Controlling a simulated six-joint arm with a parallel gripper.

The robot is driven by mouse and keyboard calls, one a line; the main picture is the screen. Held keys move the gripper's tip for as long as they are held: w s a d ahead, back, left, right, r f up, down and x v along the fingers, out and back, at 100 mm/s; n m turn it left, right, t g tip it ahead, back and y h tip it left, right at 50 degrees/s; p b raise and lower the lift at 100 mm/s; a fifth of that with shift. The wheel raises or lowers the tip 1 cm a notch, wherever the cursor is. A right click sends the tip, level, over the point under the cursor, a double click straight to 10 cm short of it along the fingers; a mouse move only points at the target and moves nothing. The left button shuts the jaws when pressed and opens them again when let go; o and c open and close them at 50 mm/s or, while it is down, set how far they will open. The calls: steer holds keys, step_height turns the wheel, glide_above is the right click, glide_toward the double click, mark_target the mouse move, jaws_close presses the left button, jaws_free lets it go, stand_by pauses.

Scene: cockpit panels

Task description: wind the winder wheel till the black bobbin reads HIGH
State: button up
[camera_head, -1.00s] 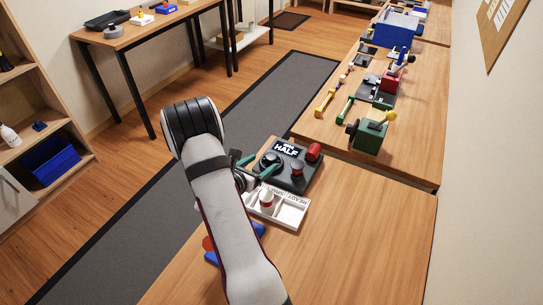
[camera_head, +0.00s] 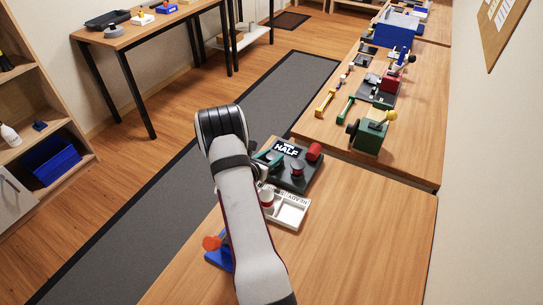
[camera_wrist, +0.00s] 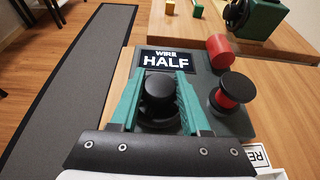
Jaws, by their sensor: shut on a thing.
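The winder is a dark grey block (camera_head: 300,183) near the far edge of the bench, with a sign (camera_wrist: 165,60) reading "WIRE HALF". My gripper (camera_wrist: 158,80) has its teal fingers shut on the round black winder wheel (camera_wrist: 159,88), one on each side of it. In the head view my arm mostly hides the wheel. The black bobbin (camera_wrist: 233,88), with red wire around its core, stands upright on the block to the right of the wheel. It also shows in the head view (camera_head: 297,167).
A red cylinder (camera_wrist: 219,50) lies at the back right of the block. A white tray (camera_head: 290,216) with a red-and-white piece sits in front. A blue item (camera_head: 218,258) lies left of my arm. The right of the bench is clear.

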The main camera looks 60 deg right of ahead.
jaws_close()
steer(key=shift+g, duration=0.3)
steer(key=m+g, duration=0.3)
steer(key=shift+m+g+y, duration=0.3)
steer(key=shift+m, duration=0.1)
steer(key=shift+m+g+y, duration=1.1)
steer(key=shift+m+g, duration=0.7)
steer(key=shift+g, duration=0.4)
steer(key=o, duration=0.9)
jaws_free()
steer(key=shift+o, duration=0.2)
